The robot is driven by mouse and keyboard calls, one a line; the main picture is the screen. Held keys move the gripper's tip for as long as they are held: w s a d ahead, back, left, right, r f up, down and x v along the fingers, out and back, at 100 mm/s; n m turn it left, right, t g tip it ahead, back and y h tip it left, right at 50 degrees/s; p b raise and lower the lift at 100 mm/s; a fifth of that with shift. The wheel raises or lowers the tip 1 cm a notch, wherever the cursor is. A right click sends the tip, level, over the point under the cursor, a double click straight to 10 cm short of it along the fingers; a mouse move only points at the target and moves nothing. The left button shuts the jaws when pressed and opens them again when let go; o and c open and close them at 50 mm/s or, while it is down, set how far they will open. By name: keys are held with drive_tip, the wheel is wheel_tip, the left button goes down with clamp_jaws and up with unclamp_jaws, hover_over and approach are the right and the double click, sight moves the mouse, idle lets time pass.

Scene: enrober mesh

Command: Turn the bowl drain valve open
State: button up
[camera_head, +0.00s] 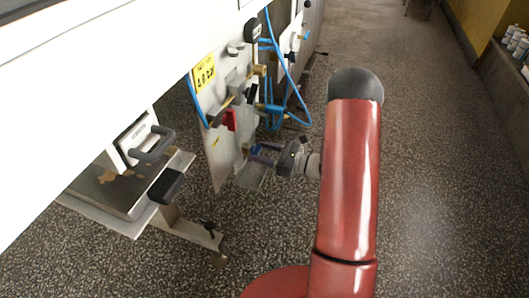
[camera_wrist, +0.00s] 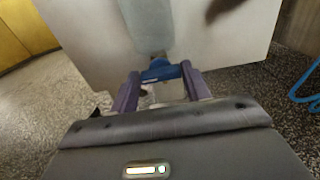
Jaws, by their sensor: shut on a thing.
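My gripper (camera_head: 256,153) reaches in from the right to the lower part of the pale machine panel (camera_head: 217,160). In the wrist view, my gripper's purple fingers (camera_wrist: 160,74) stand on either side of a blue handle (camera_wrist: 160,70) and are shut on it. The handle sits at the end of a grey pipe-like part (camera_wrist: 147,25) in front of the panel. I take it for the drain valve's handle; how far it is turned is hard to tell. In the head view the handle is mostly hidden by the fingers.
Above the gripper, the panel carries a red handle (camera_head: 231,119), a yellow label (camera_head: 203,74), a gauge (camera_head: 253,31) and looping blue hoses (camera_head: 296,94). A metal tray (camera_head: 105,196) and a black handle (camera_head: 167,186) stand at left. Speckled floor at right is clear.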

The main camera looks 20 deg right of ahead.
drive_tip(key=shift+r+m+p, duration=0.1)
drive_tip(key=shift+m+p, duration=0.2)
drive_tip(key=shift+p, duration=0.05)
drive_tip(key=m+p, duration=0.2)
drive_tip(key=shift+d+m, duration=0.1)
drive_tip(key=shift+m, duration=0.3)
drive_tip(key=m+p, duration=0.4)
drive_tip(key=m, duration=0.1)
drive_tip(key=shift+m, duration=0.3)
drive_tip(key=m+p, duration=0.3)
drive_tip(key=m, duration=0.1)
drive_tip(key=shift+w, duration=0.1)
drive_tip(key=shift+f+m+p, duration=0.15)
drive_tip(key=shift+m+p, duration=0.15)
drive_tip(key=shift+m, duration=0.95)
drive_tip(key=shift+f+m+p, duration=0.15)
drive_tip(key=shift+m+p, duration=0.1)
drive_tip(key=shift+m, duration=1)
drive_tip(key=o, duration=1)
